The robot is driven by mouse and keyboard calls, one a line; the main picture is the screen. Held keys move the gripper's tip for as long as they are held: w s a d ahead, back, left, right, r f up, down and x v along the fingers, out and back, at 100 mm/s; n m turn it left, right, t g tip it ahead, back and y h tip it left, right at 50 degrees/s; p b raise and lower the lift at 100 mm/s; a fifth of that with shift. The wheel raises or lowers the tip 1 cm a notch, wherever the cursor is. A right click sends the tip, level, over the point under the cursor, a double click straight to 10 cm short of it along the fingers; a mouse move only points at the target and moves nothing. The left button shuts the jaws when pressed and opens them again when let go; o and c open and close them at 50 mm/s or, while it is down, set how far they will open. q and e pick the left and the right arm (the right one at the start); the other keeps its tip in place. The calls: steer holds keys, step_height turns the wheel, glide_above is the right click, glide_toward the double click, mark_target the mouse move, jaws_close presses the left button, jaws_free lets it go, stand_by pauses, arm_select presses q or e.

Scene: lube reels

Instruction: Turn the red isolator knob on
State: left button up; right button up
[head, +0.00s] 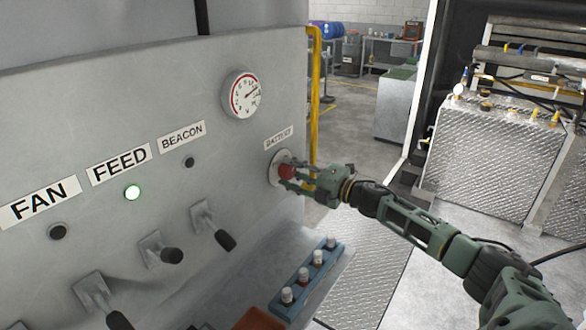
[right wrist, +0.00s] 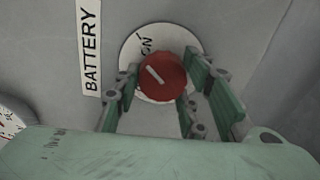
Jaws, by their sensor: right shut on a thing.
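The red isolator knob (head: 287,172) sits on a round pale plate on the grey panel, below the BATTERY label (head: 278,138). In the right wrist view the red knob (right wrist: 162,76) shows a white pointer line. The word ON is on its plate (right wrist: 132,50), and the rest of the plate's marking is partly hidden. My right gripper (head: 290,178) is at the panel with its green fingers on either side of the knob, shut on it. The fingers also show in the right wrist view (right wrist: 155,103). My left gripper is not in view.
A blue rack of small bottles (head: 304,282) stands below. A yellow rail (head: 315,90) runs beside the panel's right edge.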

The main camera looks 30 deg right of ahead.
steer(key=shift+r+m, duration=0.25)
steer(key=shift+m, duration=0.35)
steer(key=o, duration=1.1)
steer(key=shift+f, duration=0.15)
steer(key=shift+s+d+f, duration=0.1)
steer(key=shift+s+d, duration=0.15)
steer(key=shift+s, duration=0.15)
steer(key=v, duration=1.1)
